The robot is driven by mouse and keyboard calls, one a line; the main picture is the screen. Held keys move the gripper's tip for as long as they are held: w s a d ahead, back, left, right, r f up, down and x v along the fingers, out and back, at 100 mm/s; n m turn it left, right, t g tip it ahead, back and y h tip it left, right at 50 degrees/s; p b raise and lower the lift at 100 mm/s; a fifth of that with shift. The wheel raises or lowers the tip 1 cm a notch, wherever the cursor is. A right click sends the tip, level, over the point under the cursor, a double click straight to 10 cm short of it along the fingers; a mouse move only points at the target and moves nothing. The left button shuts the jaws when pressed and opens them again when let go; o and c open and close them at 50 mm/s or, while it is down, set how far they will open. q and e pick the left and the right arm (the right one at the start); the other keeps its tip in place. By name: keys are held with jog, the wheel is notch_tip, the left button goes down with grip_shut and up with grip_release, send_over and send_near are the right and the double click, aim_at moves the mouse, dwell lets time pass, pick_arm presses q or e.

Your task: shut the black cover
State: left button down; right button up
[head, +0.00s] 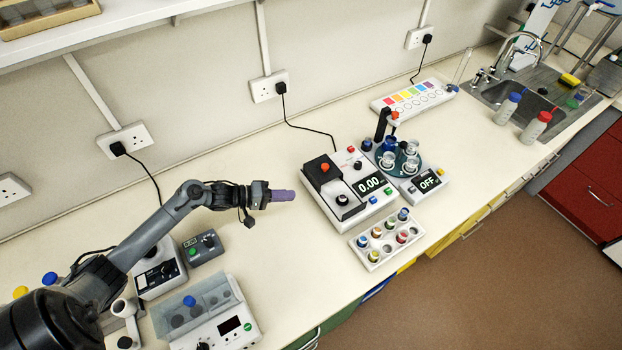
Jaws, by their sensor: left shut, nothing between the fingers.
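A white instrument (364,211) with a 0.00 display stands mid-bench. A black cover (317,180) with a red-orange knob lies at the back left of its top, behind a round black part (342,200). I cannot tell from here how far the cover is open. My left gripper (293,195), with purple fingers, is shut and empty. It is held to the left of the instrument, apart from the cover. My right gripper is not in view.
A rack of small capped vials (365,250) stands in front of the instrument. A carousel with cups (413,150) and an OFF display (430,181) is to its right. A grey control box (203,248) and a lidded device (240,325) are at the left. Bench around my gripper is clear.

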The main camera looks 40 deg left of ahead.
pick_arm(q)
jog(key=t+b, duration=0.2)
jog(key=b, duration=0.3)
send_near(311, 169)
jog(key=a+r, duration=0.4)
jog(key=b+x, duration=0.1)
jog(key=x, duration=0.8)
jog(key=shift+d+f, duration=0.2)
jog(key=shift+d, duration=0.2)
jog(key=shift+w+d+f+p, duration=0.1)
jog(key=shift+w+d+p, duration=0.05)
jog(key=shift+d, duration=0.4)
jog(key=shift+w+d+f+p, duration=0.1)
jog(key=shift+w+d+p, duration=0.05)
jog(key=shift+d, duration=0.4)
jog(key=shift+d+f, duration=0.2)
jog(key=shift+d, duration=0.4)
jog(key=shift+w+d, duration=0.1)
jog(key=shift+d, duration=0.15)
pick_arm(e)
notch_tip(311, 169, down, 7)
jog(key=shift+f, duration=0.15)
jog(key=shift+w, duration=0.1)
